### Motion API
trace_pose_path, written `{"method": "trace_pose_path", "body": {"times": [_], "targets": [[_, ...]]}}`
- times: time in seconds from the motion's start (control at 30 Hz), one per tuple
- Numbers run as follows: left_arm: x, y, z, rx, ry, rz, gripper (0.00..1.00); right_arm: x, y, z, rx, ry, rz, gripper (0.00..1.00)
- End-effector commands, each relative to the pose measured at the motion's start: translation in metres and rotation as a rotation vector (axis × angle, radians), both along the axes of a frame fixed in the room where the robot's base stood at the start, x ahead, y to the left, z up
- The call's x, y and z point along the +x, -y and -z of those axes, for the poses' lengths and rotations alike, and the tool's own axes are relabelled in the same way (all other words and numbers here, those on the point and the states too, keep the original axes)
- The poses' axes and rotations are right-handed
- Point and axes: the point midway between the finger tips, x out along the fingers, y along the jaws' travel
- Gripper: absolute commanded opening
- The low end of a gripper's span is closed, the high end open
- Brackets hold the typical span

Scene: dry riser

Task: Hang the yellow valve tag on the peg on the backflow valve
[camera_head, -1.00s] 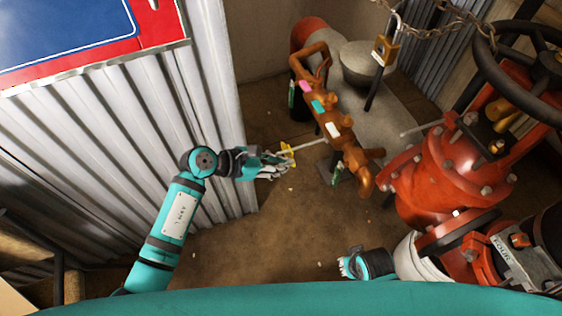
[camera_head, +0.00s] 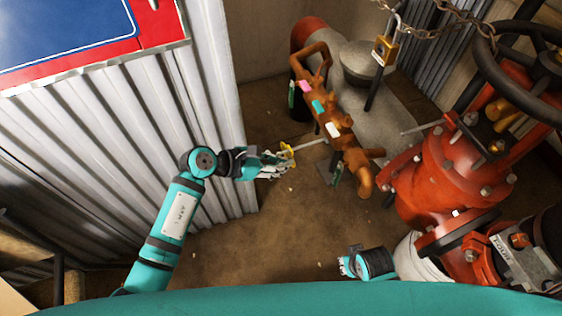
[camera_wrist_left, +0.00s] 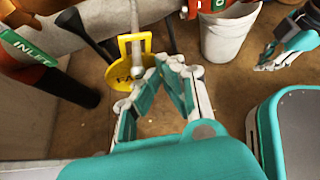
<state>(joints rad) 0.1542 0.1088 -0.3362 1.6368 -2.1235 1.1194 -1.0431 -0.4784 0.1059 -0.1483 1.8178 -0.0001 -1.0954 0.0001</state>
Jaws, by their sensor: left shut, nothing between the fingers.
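The yellow valve tag (camera_head: 287,151) is at the free end of a pale peg (camera_head: 310,145) that sticks out from the brown backflow valve (camera_head: 338,122). In the left wrist view the tag (camera_wrist_left: 128,66) shows a dark-lettered face and an open loop at the top. The peg (camera_wrist_left: 135,30) runs across this loop and seems to pass through it. My left gripper (camera_head: 284,164) is beside the tag. In the left wrist view its fingertips (camera_wrist_left: 171,66) meet just right of the tag, with nothing between them. My right gripper (camera_head: 346,266) is low, away from the tag; its finger opening is unclear.
A corrugated metal wall (camera_head: 120,130) stands close to my left arm. A large red valve (camera_head: 460,165) and a white bucket (camera_head: 416,262) are on the right. A padlock (camera_head: 385,50) hangs on a chain behind. The floor below the tag is mostly clear.

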Motion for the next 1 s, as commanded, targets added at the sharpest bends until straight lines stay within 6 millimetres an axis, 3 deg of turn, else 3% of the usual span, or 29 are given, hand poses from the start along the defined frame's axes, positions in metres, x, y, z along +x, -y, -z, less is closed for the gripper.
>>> {"method": "trace_pose_path", "body": {"times": [1.0], "targets": [[-0.0020, -0.0060, 0.0002, 0.001, 0.000, 0.000, 0.00, -0.0035, 0.0002, 0.0044, -0.001, -0.008, -0.001, 0.00]]}}
